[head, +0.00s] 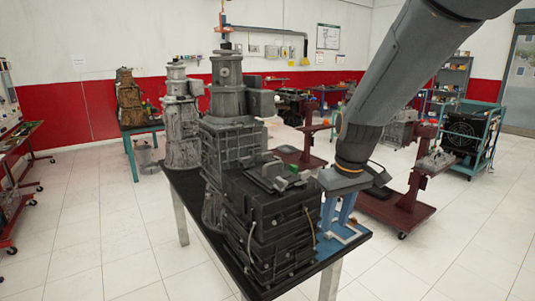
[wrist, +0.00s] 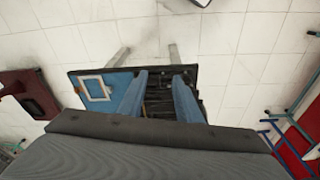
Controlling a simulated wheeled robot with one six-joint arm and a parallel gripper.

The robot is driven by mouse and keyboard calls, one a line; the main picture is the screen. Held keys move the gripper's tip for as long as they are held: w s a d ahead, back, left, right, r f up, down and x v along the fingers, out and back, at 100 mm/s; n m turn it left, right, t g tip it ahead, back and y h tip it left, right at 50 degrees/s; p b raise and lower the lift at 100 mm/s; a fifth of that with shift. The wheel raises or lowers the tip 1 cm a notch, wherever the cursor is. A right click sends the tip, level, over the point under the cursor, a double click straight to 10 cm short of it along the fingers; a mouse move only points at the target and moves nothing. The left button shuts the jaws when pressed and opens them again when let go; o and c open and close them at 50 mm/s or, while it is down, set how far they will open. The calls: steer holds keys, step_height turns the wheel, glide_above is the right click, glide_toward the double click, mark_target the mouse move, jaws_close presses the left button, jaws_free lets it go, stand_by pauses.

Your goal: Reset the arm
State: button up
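My gripper (head: 335,215) hangs from my arm over the near right end of the table, beside the dark engine block (head: 265,225). Its two blue fingers point down and stand apart with nothing held between them. In the wrist view my gripper (wrist: 160,92) also shows a clear gap between the fingers, with the dark engine block (wrist: 160,100) seen below through the gap. I cannot tell how far the fingertips are above the table.
The table (head: 363,236) has a blue end with a white rectangular frame (wrist: 95,88). Tall grey engine units (head: 181,120) stand farther along. A dark red wheeled stand (head: 400,208) is close on the right, and a teal cart (head: 473,140) is behind it. White floor is open on the left.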

steer(key=s+d+f+m+t, duration=0.15)
steer(key=s+f+m, duration=0.35)
steer(key=s, duration=0.8)
step_height(320, 180, down, 13)
steer(key=g+b, duration=0.2)
steer(key=b, duration=0.8)
steer(key=shift+d+r+n+h, duration=0.2)
steer(key=shift+d+n+h, duration=0.1)
steer(key=shift+d, duration=0.1)
